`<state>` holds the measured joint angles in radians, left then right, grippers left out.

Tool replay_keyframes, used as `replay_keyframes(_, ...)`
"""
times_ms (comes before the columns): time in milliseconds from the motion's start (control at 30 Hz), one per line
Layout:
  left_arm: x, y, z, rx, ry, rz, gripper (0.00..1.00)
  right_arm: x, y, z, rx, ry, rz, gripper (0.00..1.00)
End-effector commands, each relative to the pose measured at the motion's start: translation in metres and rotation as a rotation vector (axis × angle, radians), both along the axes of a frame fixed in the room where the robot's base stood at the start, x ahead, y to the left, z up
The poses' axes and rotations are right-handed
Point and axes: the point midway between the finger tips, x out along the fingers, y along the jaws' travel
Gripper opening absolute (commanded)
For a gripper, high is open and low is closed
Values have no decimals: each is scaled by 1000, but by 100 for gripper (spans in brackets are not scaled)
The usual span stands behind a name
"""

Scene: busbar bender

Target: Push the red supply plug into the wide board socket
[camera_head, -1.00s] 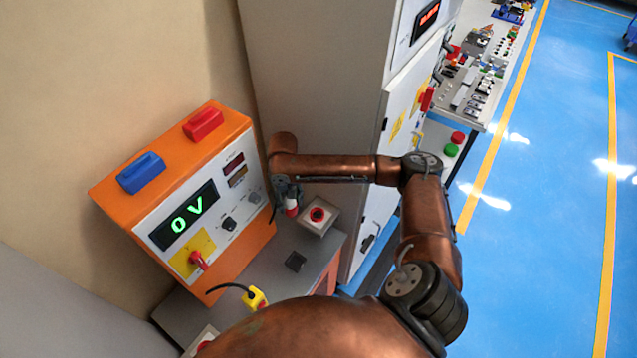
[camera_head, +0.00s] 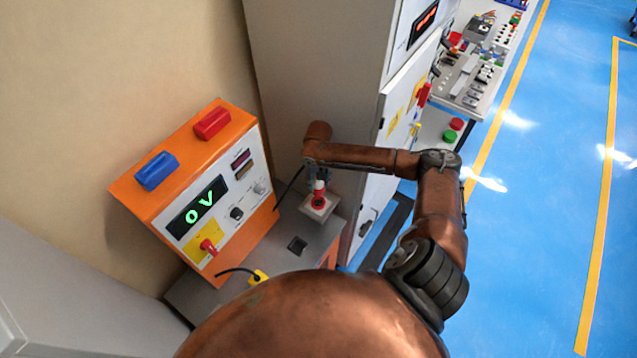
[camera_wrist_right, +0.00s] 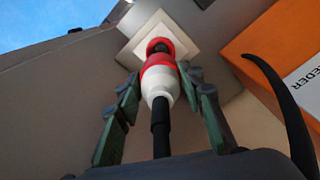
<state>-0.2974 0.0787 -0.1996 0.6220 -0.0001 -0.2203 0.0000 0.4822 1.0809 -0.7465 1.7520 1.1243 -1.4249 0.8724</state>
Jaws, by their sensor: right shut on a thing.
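The red and white supply plug (camera_head: 319,190) is in my right gripper (camera_head: 318,177), close above the wide socket. In the right wrist view the fingers of the right gripper (camera_wrist_right: 163,83) stand on both sides of the plug's white body (camera_wrist_right: 159,84), and a black cable runs back from it. The wide socket (camera_head: 317,209) is a pale square plate with a red ring on the grey bench. In the right wrist view the plug's red end overlaps the socket plate (camera_wrist_right: 139,45); I cannot tell how far it is in. My left gripper is not in view.
An orange supply box (camera_head: 150,195) showing 0 V stands left of the socket. A black square fitting (camera_head: 297,244) and a yellow part with a cable (camera_head: 259,277) are on the bench (camera_head: 270,258). A grey cabinet (camera_head: 315,70) rises behind the socket.

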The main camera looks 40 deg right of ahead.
Motion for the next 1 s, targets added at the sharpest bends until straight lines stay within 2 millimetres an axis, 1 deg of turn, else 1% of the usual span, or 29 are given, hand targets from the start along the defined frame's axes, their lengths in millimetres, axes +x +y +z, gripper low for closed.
replay_keyframes(167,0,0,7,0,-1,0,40,-1,0,2,0,0,0,6)
replay_keyframes(733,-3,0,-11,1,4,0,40,0,1,-48,0,0,0,6)
replay_keyframes(833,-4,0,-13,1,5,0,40,0,0,-54,0,0,0,6)
replay_keyframes(1000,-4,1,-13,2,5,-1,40,0,0,-58,0,-1,0,6)
